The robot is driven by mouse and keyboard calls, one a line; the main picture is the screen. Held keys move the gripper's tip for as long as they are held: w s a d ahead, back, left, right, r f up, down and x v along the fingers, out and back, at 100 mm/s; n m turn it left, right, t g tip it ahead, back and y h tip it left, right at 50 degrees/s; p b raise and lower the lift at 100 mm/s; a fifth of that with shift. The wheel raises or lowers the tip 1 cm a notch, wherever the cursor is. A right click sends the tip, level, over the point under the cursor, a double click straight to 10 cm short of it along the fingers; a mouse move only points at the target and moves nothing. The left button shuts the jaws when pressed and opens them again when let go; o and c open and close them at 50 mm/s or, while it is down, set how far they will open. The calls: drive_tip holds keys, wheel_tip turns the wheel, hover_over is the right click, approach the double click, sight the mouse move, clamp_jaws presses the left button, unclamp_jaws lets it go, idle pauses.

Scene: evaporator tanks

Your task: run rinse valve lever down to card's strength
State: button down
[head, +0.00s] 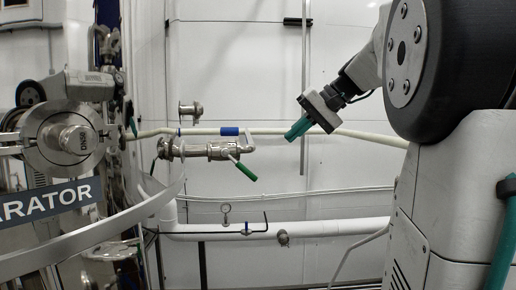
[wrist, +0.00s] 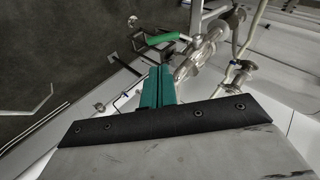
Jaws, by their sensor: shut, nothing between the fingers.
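A green-handled valve lever (head: 244,170) sticks out from a steel valve body (head: 210,150) on the wall piping and slopes down to the right. In the wrist view the green lever (wrist: 166,39) lies beyond the fingertips, with the steel valve fittings (wrist: 205,50) to its right. My gripper (head: 291,136), with teal fingers, is up and to the right of the lever in the head view, apart from it. In the wrist view my gripper (wrist: 159,72) has its fingers together and holds nothing. No card with a strength is readable in either view.
A white horizontal pipe (head: 330,229) runs below the valve, with a small gauge (head: 225,207) above it. A cream hose (head: 360,135) passes behind my gripper. A steel tank with a sign (head: 50,202) stands at the left. The wall between lever and gripper is clear.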

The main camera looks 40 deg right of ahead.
sight(240, 166)
drive_tip(key=x, duration=1.3)
drive_tip(key=shift+f, duration=0.15)
